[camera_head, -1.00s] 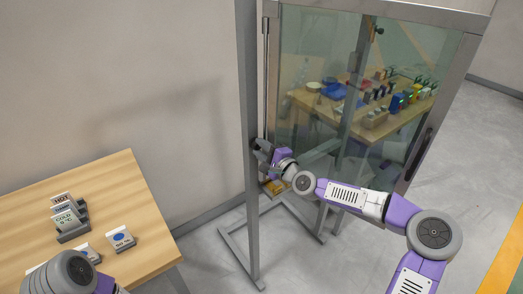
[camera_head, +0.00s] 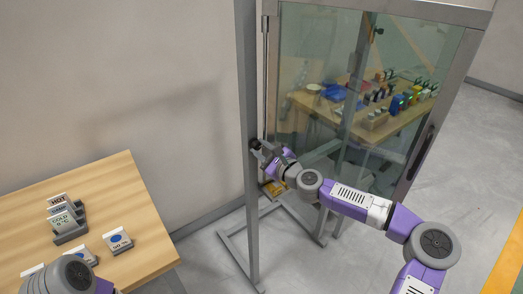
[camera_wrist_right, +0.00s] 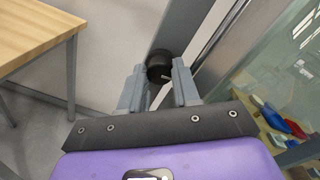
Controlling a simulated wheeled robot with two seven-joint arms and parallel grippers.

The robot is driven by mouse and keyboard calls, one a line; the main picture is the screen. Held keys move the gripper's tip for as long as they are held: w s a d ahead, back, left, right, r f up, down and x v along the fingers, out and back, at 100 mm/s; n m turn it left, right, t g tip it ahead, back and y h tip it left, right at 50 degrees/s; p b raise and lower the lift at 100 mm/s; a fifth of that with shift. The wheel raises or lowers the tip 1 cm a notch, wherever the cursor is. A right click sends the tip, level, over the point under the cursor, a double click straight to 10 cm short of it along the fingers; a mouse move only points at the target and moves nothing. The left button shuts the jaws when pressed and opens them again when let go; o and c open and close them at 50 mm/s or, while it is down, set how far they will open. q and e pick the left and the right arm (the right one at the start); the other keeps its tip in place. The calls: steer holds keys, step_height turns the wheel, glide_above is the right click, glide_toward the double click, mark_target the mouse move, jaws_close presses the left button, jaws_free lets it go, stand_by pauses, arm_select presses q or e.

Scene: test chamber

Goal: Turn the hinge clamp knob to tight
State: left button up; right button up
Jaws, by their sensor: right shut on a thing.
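The hinge clamp knob (camera_wrist_right: 160,66) is a round black knob with a small pale mark near its lower edge, seen in the right wrist view beside the grey post. In the head view the knob (camera_head: 255,143) shows small on the post, at the hinge side of the glass door. My right gripper (camera_wrist_right: 161,84) is shut on the knob, one grey finger on each side of it. In the head view my right gripper (camera_head: 262,152) reaches the post from the right. My left arm shows at the lower left corner, but its gripper fingers are not visible.
The glass door (camera_head: 330,100) in its grey frame stands right of the post (camera_head: 249,200). A wooden table (camera_head: 110,185) with label cards (camera_head: 68,220) is at the left. Behind the glass another table (camera_head: 365,130) holds several small items. Floor is open at the right.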

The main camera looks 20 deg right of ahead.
stand_by(0.4)
steer(key=o, duration=0.8)
steer(key=shift+c, duration=0.2)
steer(key=v, duration=0.7)
steer(key=shift+s, duration=0.3)
